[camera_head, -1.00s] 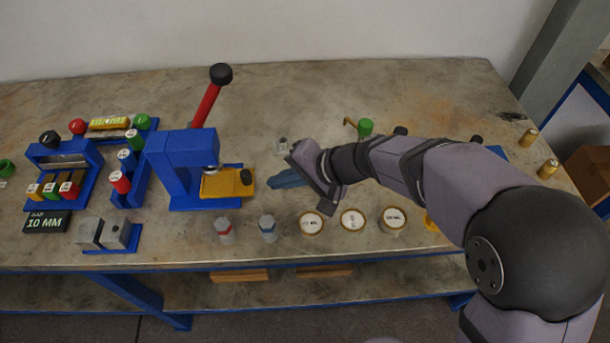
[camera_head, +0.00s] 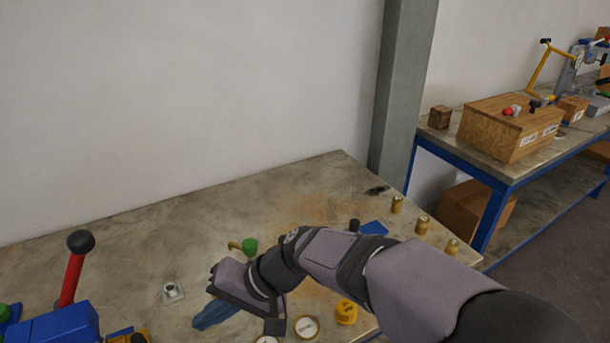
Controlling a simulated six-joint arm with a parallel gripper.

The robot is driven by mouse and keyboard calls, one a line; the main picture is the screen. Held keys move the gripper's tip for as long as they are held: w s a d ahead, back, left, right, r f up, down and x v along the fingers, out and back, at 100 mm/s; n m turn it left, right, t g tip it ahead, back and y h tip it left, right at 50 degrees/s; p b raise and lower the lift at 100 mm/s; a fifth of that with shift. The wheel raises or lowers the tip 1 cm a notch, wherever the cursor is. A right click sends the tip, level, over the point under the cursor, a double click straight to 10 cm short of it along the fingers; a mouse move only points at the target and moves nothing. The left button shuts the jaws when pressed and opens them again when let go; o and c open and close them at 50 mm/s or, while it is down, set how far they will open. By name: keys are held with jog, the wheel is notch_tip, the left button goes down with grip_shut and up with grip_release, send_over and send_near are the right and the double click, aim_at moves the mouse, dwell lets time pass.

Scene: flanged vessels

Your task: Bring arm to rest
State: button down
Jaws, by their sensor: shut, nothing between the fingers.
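My arm reaches in from the lower right in the head view.
A blue press with a red lever (camera_head: 73,275) stands at lower left. A small metal block (camera_head: 172,291) and a green-capped item (camera_head: 249,246) lie near the gripper. Brass cylinders (camera_head: 422,224) line the right edge. A second bench (camera_head: 430,135) holds a wooden box (camera_head: 508,125).

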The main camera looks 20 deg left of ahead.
jog(key=w+d+f+n+h, duration=0.1)
jog(key=d, duration=0.2)
jog(key=w+d+f+n+t+h+p, duration=0.1)
jog(key=d+f+n, duration=0.1)
jog(key=d, duration=0.2)
jog(key=w+d+f+n+h+p, duration=0.1)
jog(key=d, duration=0.3)
jog(key=shift+d+f+n+h, duration=0.15)
jog(key=shift+f+n+h, duration=0.15)
jog(key=shift+n+h, duration=0.1)
jog(key=s+d+f+m+t+h+b, duration=0.15)
jog(key=d+f+m, duration=0.25)
jog(key=d, duration=1.1)
jog(key=d+f+m+h+b, duration=0.1)
jog(key=d+f+m+h, duration=0.25)
jog(key=d, duration=1.15)
notch_tip(320, 180, up, 13)
jog(key=d+m+p, duration=0.1)
jog(key=p, duration=1.1)
jog(key=shift+s, duration=0.45)
jog(key=shift+d+f, duration=0.1)
jog(key=shift+f, duration=0.05)
